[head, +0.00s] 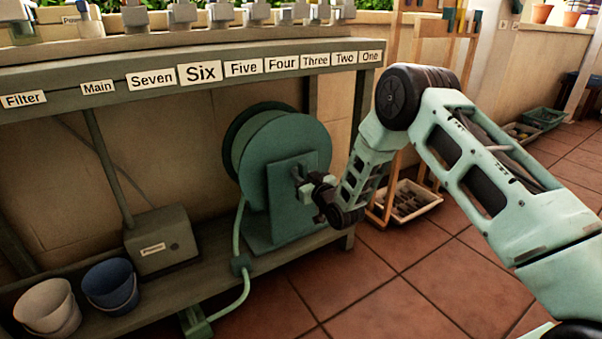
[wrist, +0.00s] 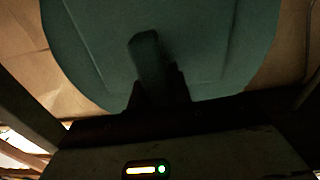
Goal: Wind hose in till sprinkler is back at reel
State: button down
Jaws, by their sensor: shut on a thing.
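The green hose reel (head: 275,150) stands on the low shelf under the bench. My gripper (head: 304,188) is at the reel's right side, shut on the crank handle, which is mostly hidden in the head view. In the wrist view the dark crank handle (wrist: 148,52) stands between my dark fingers, with the reel's round face behind it. I cannot tell whether that piece is the sprinkler.
The bench (head: 190,85) carries a row of labels, Filter to One, with valves above. A box (head: 160,242), a white bucket (head: 48,306) and a blue bucket (head: 110,286) stand at left. A crate (head: 407,203) stands behind my arm. Tiled floor in front is clear.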

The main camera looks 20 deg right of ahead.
jog(key=shift+f+m, duration=0.1)
jog(key=shift+m, duration=0.4)
jog(key=c, duration=1.3)
grip_release()
jog(key=shift+s, duration=0.1)
jog(key=shift+s+d+p, duration=0.15)
jog(key=shift+s+p, duration=0.15)
jog(key=shift+p, duration=0.1)
jog(key=p+v, duration=0.5)
jog(key=v, duration=1.1)
jog(key=shift+s+d+p, duration=0.1)
jog(key=shift+s+p, duration=0.2)
